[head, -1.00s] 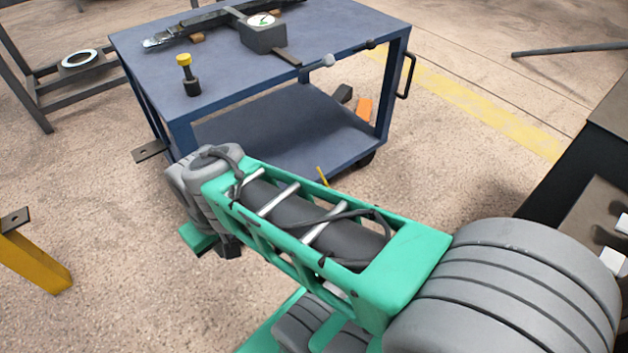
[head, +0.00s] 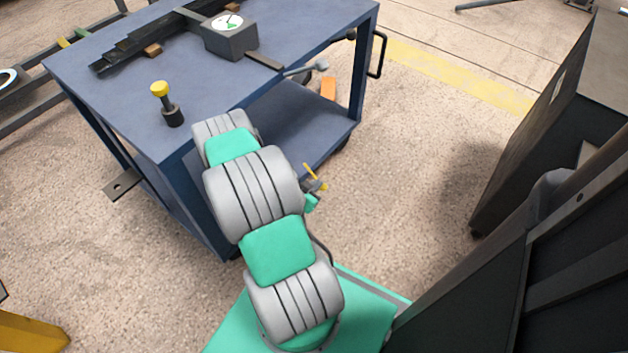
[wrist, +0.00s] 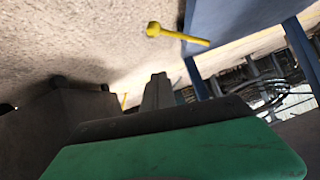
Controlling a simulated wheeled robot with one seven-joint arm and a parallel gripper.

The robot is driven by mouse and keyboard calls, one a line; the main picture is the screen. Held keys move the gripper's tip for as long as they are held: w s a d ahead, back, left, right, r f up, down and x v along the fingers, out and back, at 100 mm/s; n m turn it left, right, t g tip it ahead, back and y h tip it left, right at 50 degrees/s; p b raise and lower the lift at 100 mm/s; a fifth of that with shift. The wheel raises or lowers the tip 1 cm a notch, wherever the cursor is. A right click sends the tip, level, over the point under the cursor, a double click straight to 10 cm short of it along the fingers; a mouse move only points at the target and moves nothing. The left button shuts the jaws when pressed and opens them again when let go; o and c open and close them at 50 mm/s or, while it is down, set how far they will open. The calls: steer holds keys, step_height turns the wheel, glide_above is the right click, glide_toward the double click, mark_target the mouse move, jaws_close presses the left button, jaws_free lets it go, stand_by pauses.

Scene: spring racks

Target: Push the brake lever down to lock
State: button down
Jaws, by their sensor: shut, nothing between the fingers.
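The yellow brake lever (wrist: 180,36) with a round knob shows in the wrist view, sticking out beside a blue part of the cart. In the head view, a thin yellow bar (head: 310,171) beside my arm, near the lower shelf, seems to be the same lever. My gripper (wrist: 158,90) is shut and empty in the wrist view, with its fingertips pointing up the picture, below the lever and apart from it in that view. In the head view my arm hides most of the gripper. Whether the fingers touch the lever cannot be told there.
The blue cart (head: 215,75) carries a gauge box (head: 231,40), a yellow-topped post (head: 166,100) and dark bars. A grey ball-ended handle (head: 305,70) juts from its edge. A dark cabinet (head: 535,130) stands at the right. Floor between cart and cabinet is clear.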

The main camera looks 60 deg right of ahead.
steer(key=b, duration=0.3)
glide_above(324, 185)
steer(key=s+a, duration=0.1)
step_height(324, 185, down, 5)
steer(key=f, duration=0.1)
steer(key=f+b, duration=0.1)
steer(key=shift+w+f+b, duration=0.2)
steer(key=shift+f+b, duration=0.1)
steer(key=shift+f, duration=0.05)
steer(key=shift+w+a+f, duration=0.15)
steer(key=shift+a+f, duration=0.1)
steer(key=shift+f, duration=0.25)
steer(key=shift+w+a+f+b, duration=0.1)
steer(key=shift+w+f+b, duration=0.05)
steer(key=shift+f+b, duration=0.8)
steer(key=shift+r, duration=0.25)
